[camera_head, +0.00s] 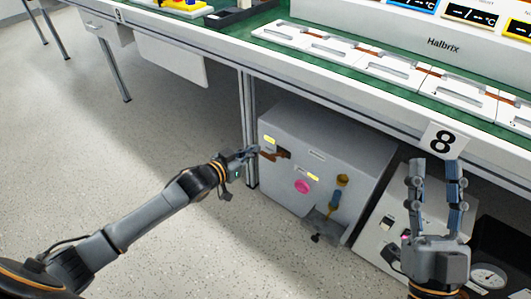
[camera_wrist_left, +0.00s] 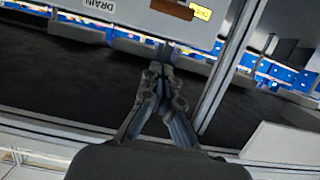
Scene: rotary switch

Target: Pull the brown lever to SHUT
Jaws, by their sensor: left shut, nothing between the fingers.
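The brown lever (camera_head: 277,154) is on the front of a grey box (camera_head: 350,150) under the bench. A yellow label (camera_head: 269,139) sits just above it; its text is too small to read here. In the left wrist view the brown lever (camera_wrist_left: 172,9) and the yellow label (camera_wrist_left: 201,13) are at the top edge, partly cut off. My left gripper (camera_head: 256,150) is shut and empty, close to the lever's left end. In the left wrist view its fingertips (camera_wrist_left: 162,70) are together, below and apart from the lever. My right gripper (camera_head: 435,170) is open and empty, fingers upward.
A bench leg (camera_head: 248,130) stands just behind my left gripper. A sign with 8 (camera_head: 442,141) hangs near my right gripper. The floor on the left is clear.

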